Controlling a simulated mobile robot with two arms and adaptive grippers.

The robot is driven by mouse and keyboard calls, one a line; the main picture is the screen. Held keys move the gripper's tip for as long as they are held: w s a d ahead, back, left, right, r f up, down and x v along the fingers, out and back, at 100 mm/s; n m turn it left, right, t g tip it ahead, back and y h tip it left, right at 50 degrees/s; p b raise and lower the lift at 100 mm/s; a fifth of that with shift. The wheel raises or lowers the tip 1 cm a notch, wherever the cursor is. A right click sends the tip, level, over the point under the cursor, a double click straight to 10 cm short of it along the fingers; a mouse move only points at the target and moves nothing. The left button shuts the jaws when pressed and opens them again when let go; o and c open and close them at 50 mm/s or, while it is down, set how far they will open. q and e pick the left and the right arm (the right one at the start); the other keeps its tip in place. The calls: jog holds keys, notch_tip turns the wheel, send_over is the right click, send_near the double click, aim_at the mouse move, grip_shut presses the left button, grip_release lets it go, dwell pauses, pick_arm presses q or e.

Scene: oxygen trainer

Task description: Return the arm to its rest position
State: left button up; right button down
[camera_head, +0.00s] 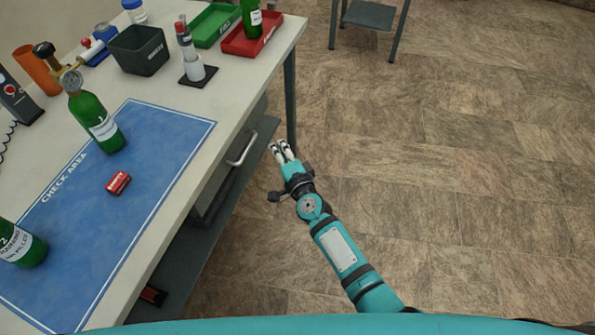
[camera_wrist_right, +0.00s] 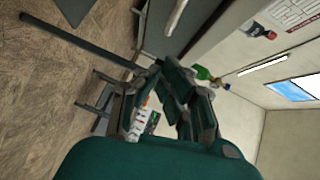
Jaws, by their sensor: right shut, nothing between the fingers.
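My right arm (camera_head: 340,250) reaches forward over the floor, to the right of the workbench. My right gripper (camera_head: 283,152) is shut and empty, beside the bench edge near a front bench leg. In the right wrist view the gripper fingers (camera_wrist_right: 178,98) show close together with nothing held between them. My left gripper is in neither view.
The workbench (camera_head: 235,100) carries a blue check-area mat (camera_head: 160,190), green bottles (camera_head: 95,120), a red-black block (camera_head: 118,183), a dark bin (camera_head: 139,50), and green (camera_head: 213,25) and red trays (camera_head: 249,44). A drawer handle (camera_head: 242,149) juts out near my gripper. The floor (camera_head: 460,180) is clear rightward.

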jog(key=p+v, duration=0.1)
jog(key=v, duration=0.8)
jog(key=s+d+f+n+g+h, duration=0.1)
jog(key=s+d+f+n+g, duration=0.15)
jog(key=s+f, duration=0.45)
jog(key=s+d+f+n+g+h, duration=0.1)
jog(key=s+d+f+n+g, duration=0.15)
jog(key=f, duration=0.85)
jog(key=s+d+f+n+g+h, duration=0.1)
jog(key=s+d+f+n+g, duration=0.15)
jog(key=s+f, duration=0.45)
pick_arm(q)
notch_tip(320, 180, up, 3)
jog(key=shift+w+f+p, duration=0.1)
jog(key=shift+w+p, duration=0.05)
jog(key=shift+p, duration=0.65)
pick_arm(e)
jog(key=s+d+f+n+g+h, duration=0.1)
jog(key=s+d+f+n+g, duration=0.1)
jog(key=s+d+f, duration=0.3)
jog(key=s+d+f+n+g+h, duration=0.1)
jog(key=s+d+f, duration=0.4)
jog(key=s, duration=0.7)
jog(key=s+d+f+n+g+h, duration=0.1)
jog(key=s+d+f+n+g, duration=0.3)
jog(key=s, duration=0.5)
jog(key=shift+s+d+f, duration=0.35)
jog(key=shift+d+f, duration=0.1)
jog(key=shift+d, duration=0.15)
